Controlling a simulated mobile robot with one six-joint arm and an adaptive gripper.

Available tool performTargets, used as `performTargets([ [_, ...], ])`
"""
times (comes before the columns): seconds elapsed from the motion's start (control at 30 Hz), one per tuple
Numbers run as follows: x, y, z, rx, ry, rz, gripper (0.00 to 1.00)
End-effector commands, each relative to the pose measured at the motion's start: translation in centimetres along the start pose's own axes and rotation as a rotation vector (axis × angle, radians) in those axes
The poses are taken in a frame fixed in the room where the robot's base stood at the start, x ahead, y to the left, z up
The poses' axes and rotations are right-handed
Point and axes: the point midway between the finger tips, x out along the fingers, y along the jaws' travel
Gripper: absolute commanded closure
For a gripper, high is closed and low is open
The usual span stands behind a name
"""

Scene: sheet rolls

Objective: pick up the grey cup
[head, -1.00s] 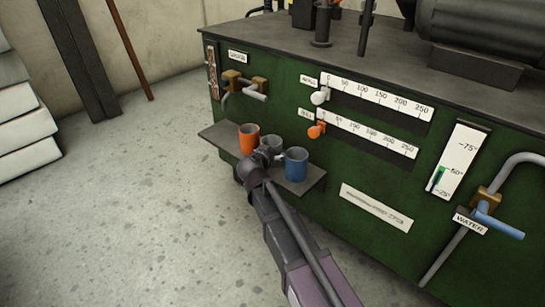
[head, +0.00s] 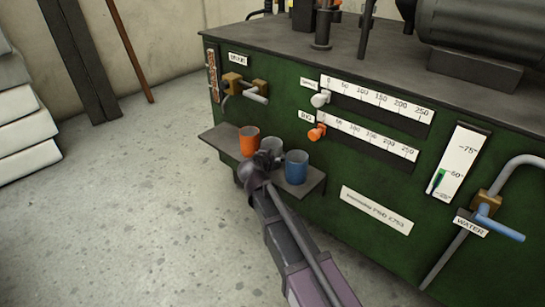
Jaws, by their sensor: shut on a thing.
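The grey cup (head: 271,145) stands in the middle of a row of three cups on a small dark shelf (head: 222,135) at the front of the green machine. My gripper (head: 267,158) reaches it from the front and is shut on it. The gripper and wrist hide the cup's lower part, so I cannot tell whether its base touches the shelf. The fingertips are small and dark here.
An orange cup (head: 249,141) stands close on the left of the grey cup, and a blue cup (head: 296,167) close on the right. The green machine (head: 290,115) rises right behind the shelf. Open concrete floor (head: 150,220) lies to the left.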

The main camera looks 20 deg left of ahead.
Motion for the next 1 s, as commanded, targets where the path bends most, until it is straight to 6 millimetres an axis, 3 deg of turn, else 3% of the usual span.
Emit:
performTargets([
  [0.47,-0.6,0.0,-1.6,0.000,0.000,0.000,0.63],
  [1.0,-2.8,0.0,-6.7,0.000,0.000,0.001,0.63],
])
